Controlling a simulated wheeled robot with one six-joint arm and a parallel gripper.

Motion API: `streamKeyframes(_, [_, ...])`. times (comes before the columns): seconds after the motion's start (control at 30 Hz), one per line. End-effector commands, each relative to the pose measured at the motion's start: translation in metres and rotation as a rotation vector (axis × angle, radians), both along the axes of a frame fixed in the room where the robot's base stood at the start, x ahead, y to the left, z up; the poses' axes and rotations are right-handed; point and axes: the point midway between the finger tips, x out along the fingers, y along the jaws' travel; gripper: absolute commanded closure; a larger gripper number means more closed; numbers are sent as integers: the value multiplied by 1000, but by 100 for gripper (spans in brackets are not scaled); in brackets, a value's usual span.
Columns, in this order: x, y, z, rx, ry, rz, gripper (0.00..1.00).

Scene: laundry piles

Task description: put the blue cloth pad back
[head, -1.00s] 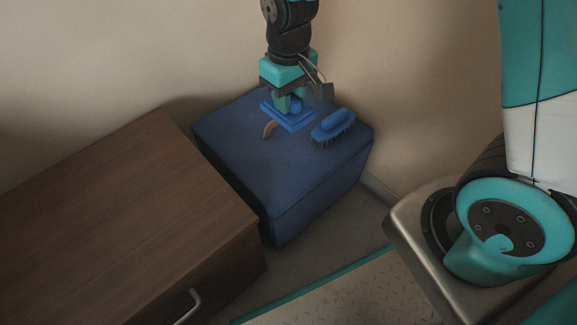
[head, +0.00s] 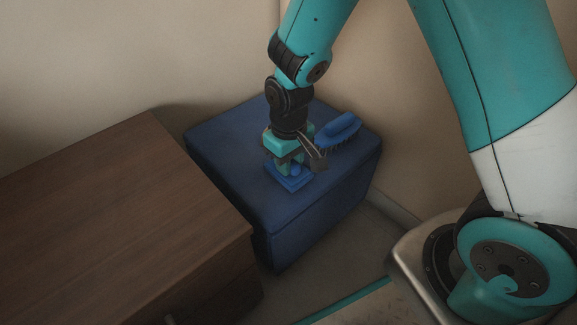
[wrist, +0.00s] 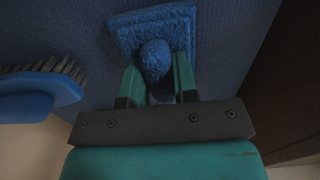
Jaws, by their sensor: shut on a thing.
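The blue cloth pad (head: 294,182) is a square piece with a rounded knob on top. It is at the front part of the blue ottoman (head: 235,150), low over or on its top; I cannot tell if it touches. My gripper (head: 290,169) points down and is shut on the pad's knob. In the wrist view the pad (wrist: 126,28) lies beyond the fingers, and my gripper (wrist: 158,84) has one finger on each side of the knob.
A blue brush (head: 338,130) with dark bristles lies on the ottoman behind and right of my gripper; it also shows in the wrist view (wrist: 30,100). A brown wooden cabinet (head: 110,210) stands left of the ottoman. Walls close in behind. The ottoman's left top is clear.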

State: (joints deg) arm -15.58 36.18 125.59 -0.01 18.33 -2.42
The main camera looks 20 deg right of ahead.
Motion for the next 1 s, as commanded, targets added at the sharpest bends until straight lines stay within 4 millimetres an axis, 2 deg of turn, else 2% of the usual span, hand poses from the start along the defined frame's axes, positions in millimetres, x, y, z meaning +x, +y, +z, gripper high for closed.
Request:
streamKeyframes(0.33, [1, 0, -3, 1, -2, 0, 95])
streamKeyframes(0.37, [1, 0, -2, 1, -3, 0, 66])
streamKeyframes(0.43, [1, 0, -2, 1, -3, 0, 50])
streamKeyframes(0.47, [1, 0, -2, 1, -2, 0, 48])
streamKeyframes(0.77, [1, 0, 1, 1, -3, 0, 48])
streamKeyframes(0.87, [1, 0, 14, 1, -2, 0, 48])
streamKeyframes(1.0, [1, 0, 45, 2, -5, 0, 48])
